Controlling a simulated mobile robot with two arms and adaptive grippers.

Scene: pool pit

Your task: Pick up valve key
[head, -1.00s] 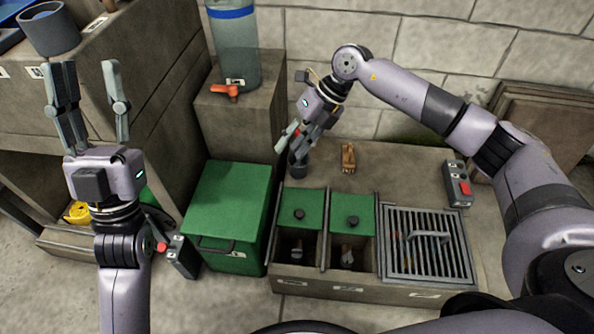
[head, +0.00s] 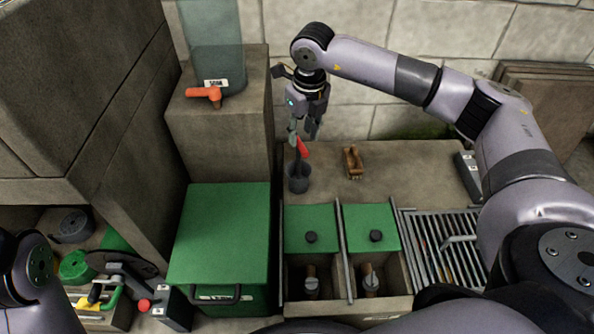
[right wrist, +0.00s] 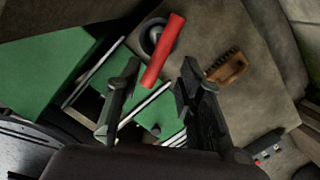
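The valve key appears to be the tool with a red handle (head: 303,149), standing tilted in a small dark cup (head: 299,184) on the stone ledge. In the right wrist view the red handle (right wrist: 164,48) runs from near the cup (right wrist: 152,36) toward the space between my fingers. My right gripper (head: 304,136) is open, pointing down just above and around the handle's top. Its two fingers (right wrist: 158,95) are clearly apart; whether either touches the handle I cannot tell. My left gripper is out of view; only part of its arm shows at the lower left.
A wooden brush (head: 353,162) lies right of the cup. Two bins with green lids (head: 312,220) and a metal grate (head: 440,245) lie in front. A green box (head: 222,230) stands left. An orange tap (head: 205,94) sticks out behind it.

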